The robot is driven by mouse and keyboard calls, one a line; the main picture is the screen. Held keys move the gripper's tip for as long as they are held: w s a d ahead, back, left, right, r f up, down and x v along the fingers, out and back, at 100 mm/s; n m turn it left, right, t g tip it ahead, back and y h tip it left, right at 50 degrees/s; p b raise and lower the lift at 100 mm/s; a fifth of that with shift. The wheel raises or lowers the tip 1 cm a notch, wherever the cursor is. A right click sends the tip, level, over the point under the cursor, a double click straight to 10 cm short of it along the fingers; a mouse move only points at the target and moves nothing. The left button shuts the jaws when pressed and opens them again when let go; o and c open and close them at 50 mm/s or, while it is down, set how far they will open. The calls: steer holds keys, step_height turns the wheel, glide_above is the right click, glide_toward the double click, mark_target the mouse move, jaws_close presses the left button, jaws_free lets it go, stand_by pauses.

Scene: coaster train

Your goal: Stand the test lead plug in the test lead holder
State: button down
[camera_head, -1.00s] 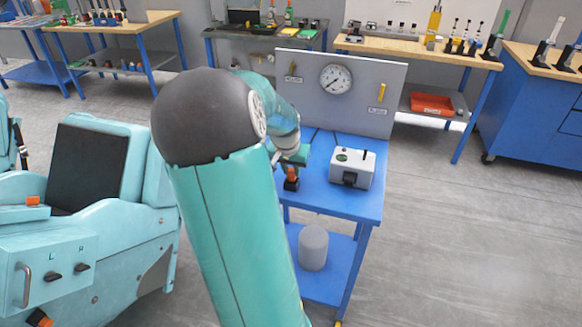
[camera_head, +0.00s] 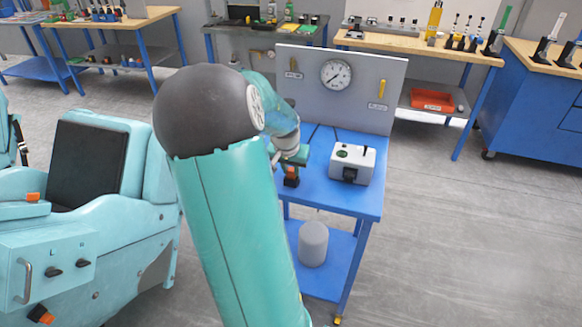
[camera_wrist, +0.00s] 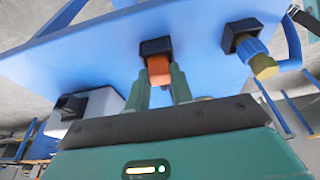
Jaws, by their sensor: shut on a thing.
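The test lead plug, seen as an orange block (camera_wrist: 158,68), is between the two green fingers of my gripper (camera_wrist: 161,86) in the wrist view. My gripper is shut on it. A black holder (camera_wrist: 155,47), which I take as the test lead holder, is right at the plug's far end. In the head view the orange plug (camera_head: 291,170) is directly above the black holder (camera_head: 291,182) on the blue table's left side, under my gripper (camera_head: 292,159). The plug's end is hidden, so I cannot tell how deep it sits.
A light grey box (camera_head: 352,165) with a black front part stands right of the holder on the blue table (camera_head: 330,197). A grey panel with a gauge (camera_head: 336,79) rises behind. The wrist view shows a second black holder with a blue-and-yellow fitting (camera_wrist: 259,60).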

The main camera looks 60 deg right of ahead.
steer(key=shift+f, duration=0.15)
steer(key=c, duration=1.1)
jaws_free()
steer(key=shift+c, duration=0.2)
steer(key=v, duration=1.4)
steer(key=shift+f, duration=0.1)
